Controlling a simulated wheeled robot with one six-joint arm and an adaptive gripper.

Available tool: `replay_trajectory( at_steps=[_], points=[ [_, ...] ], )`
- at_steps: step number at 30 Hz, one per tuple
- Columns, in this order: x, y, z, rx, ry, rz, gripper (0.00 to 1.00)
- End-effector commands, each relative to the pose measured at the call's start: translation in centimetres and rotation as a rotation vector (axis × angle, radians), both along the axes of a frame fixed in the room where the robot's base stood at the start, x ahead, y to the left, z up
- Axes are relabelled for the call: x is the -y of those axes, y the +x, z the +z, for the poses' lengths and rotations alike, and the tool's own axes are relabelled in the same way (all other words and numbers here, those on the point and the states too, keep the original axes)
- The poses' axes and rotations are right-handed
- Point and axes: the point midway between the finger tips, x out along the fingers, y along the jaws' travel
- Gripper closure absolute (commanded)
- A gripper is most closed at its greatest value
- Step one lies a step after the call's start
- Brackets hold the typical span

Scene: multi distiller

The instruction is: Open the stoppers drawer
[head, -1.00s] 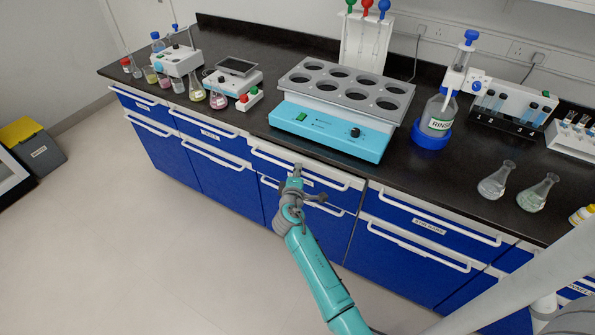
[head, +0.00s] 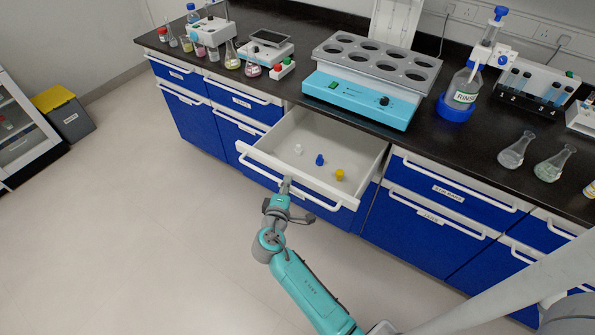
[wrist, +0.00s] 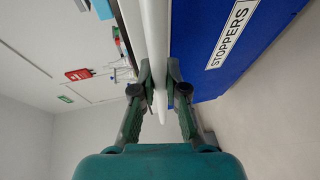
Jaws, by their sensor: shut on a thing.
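The stoppers drawer (head: 290,165) is pulled well out below the teal heating block. Inside lie a white stopper (head: 298,148), a blue stopper (head: 320,159) and a yellow stopper (head: 340,175). Its white bar handle (head: 262,172) runs along the front. My gripper (head: 286,186) is at the handle near its middle. In the wrist view my gripper (wrist: 160,92) has its fingers on both sides of the white handle (wrist: 155,40), shut on it. The blue drawer front with the label STOPPERS (wrist: 232,35) is beside the fingers.
The black counter (head: 420,140) above carries the teal block with round wells (head: 365,95), a rinse bottle (head: 465,88) and flasks (head: 515,150). Closed blue drawers (head: 450,185) flank the open one. The floor in front (head: 150,240) is clear.

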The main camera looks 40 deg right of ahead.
Motion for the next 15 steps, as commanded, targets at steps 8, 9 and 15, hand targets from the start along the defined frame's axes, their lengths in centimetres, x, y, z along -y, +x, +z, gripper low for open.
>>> replay_trajectory(
  at_steps=[8,9,15],
  points=[
    [-3.7,-1.3,-0.1,0.0,0.001,0.002,1.0],
    [-3.9,-1.4,-0.1,0.0,0.001,0.002,1.0],
    [-4.5,-1.6,0.0,-0.001,0.001,0.0,1.0]
  ],
)
